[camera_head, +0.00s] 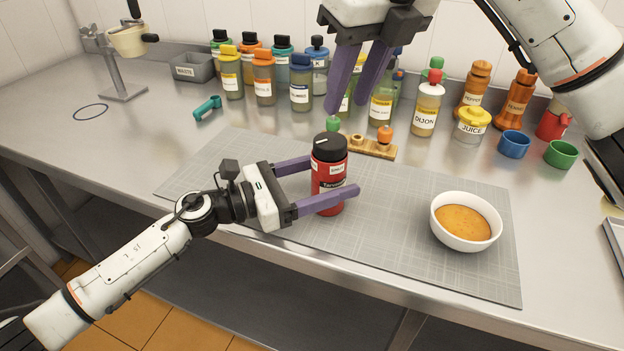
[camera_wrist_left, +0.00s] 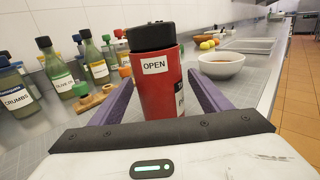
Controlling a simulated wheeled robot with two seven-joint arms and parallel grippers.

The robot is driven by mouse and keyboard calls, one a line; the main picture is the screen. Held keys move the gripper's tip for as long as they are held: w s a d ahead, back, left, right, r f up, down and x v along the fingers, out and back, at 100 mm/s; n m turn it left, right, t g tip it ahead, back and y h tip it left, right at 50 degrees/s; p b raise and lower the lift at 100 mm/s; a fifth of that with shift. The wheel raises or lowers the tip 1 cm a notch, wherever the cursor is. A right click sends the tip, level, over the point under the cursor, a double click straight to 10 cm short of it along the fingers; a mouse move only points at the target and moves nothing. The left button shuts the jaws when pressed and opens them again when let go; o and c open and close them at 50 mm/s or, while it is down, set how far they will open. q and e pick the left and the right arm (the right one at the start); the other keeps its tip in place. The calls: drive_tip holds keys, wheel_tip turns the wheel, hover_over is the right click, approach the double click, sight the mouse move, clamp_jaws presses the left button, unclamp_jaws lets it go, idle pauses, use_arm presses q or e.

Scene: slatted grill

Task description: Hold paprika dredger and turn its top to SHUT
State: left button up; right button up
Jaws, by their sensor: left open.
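The red dredger (camera_head: 328,178) with a black top (camera_head: 330,146) stands upright on the grey cutting mat. A pale mark shows on the top, and a small white label sits below it, too small to read in the head view. In the left wrist view the dredger (camera_wrist_left: 160,88) shows a white label reading OPEN. My left gripper (camera_head: 328,177) is open, with its purple fingers on either side of the dredger's body; contact cannot be told. My right gripper (camera_head: 347,112) is open and empty, above and behind the dredger, fingers pointing down.
A white bowl of orange contents (camera_head: 467,222) stands right of the dredger on the mat (camera_head: 395,255). A wooden holder (camera_head: 371,147) with green and orange knobs is just behind. Several bottles, including DIJON (camera_head: 426,108), line the back. The mat between dredger and bowl is clear.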

sight(330, 137)
use_arm(q)
drive_tip(key=shift+w+d, duration=0.1)
drive_tip(key=shift+d, duration=0.1)
drive_tip(key=shift+c, duration=0.5)
drive_tip(key=c, duration=1.2)
drive_tip(key=shift+o, duration=0.2)
use_arm(e)
drive_tip(key=o, duration=0.7)
drive_tip(key=shift+f, duration=0.1)
drive_tip(key=shift+c, duration=0.2)
drive_tip(key=shift+o, duration=0.6)
drive_tip(key=shift+w+a+f+m+t, duration=0.1)
drive_tip(key=shift+a+f+m+t, duration=0.25)
drive_tip(key=shift+f+m+t, duration=0.5)
drive_tip(key=shift+w+a+f+m+t+h, duration=0.25)
drive_tip(key=shift+w+f+m, duration=0.3)
drive_tip(key=shift+f, duration=0.7)
drive_tip(key=shift+w+a+f+m+t, duration=0.2)
drive_tip(key=shift+w+a+f+m, duration=0.3)
drive_tip(key=shift+f, duration=0.75)
drive_tip(key=shift+w+a+f+m+t+h, duration=0.2)
drive_tip(key=shift+w+f+m, duration=0.3)
drive_tip(key=shift+f, duration=0.75)
